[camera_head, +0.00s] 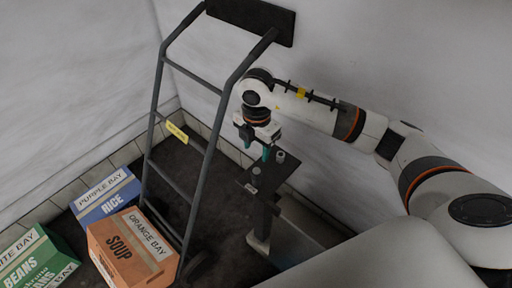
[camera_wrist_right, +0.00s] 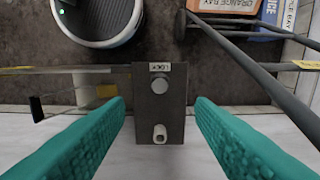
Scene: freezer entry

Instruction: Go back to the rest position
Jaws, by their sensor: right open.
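My right gripper (camera_head: 258,151) hangs fingers-down at the end of my right arm, just above and behind a dark post with a flat top plate (camera_head: 268,178). In the right wrist view its two teal fingers are spread wide, and my right gripper (camera_wrist_right: 159,103) holds nothing. The dark plate (camera_wrist_right: 173,110) shows between the fingers, with a round grey knob, a small pale peg and a white label. No contact between fingers and plate is visible. My left gripper is in neither view.
An orange soup box (camera_head: 132,250), a blue rice box (camera_head: 105,196) and a green beans box (camera_head: 38,262) lie at lower left. White walls (camera_head: 400,50) close in behind the arm. Dark floor (camera_head: 176,165) shows between.

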